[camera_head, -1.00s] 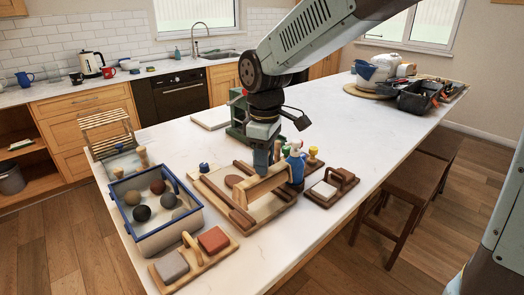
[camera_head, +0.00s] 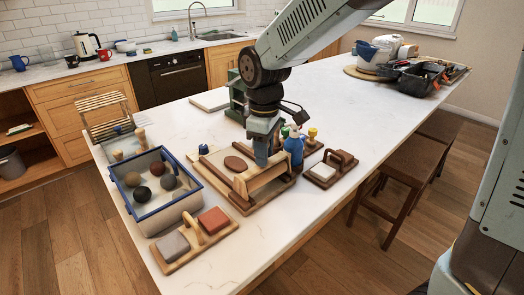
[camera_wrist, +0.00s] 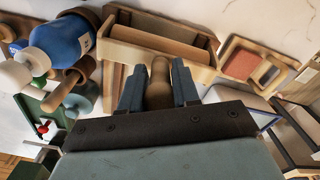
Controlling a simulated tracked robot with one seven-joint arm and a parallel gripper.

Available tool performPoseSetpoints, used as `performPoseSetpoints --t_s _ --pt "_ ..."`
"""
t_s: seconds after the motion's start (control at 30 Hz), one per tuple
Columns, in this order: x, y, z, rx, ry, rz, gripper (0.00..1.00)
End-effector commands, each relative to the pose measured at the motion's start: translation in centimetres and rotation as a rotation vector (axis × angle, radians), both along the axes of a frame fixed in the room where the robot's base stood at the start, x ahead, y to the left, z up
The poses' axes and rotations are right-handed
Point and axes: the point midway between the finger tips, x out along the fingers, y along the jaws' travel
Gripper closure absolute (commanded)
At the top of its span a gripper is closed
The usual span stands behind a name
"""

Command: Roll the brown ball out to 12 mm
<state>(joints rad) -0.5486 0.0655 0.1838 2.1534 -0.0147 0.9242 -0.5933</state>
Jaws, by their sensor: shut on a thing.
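A flat, round reddish-brown clay disc (camera_head: 235,163) lies on a framed wooden board (camera_head: 216,160) with dark rails. My gripper (camera_head: 262,163) points down over the near right part of the board. Its fingers are closed around the wooden handle of a pale roller tool (camera_head: 264,180), beside the disc on its near side. In the wrist view, the handle (camera_wrist: 160,82) sits between the two blue fingers, with the tool's wooden frame (camera_wrist: 165,38) beyond. I cannot tell whether the tool touches the board. The wrist view does not show the disc.
A blue-rimmed bin (camera_head: 168,213) with several clay balls stands left of the board. In front is a tray with a grey and a red block (camera_head: 212,219).

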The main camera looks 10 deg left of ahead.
Motion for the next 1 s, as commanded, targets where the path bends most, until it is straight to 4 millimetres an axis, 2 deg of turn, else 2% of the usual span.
performPoseSetpoints --t_s 0.47,0.5,0.8,1.0 --pt "0.02 0.01 -0.44 0.001 -0.001 0.0 1.0" --pt "0.02 0.01 -0.45 0.001 -0.001 0.0 0.67" --pt "0.01 0.03 -0.46 0.0 0.0 0.0 0.4" --pt "-0.02 0.04 -0.48 0.0 0.0 0.001 0.4"
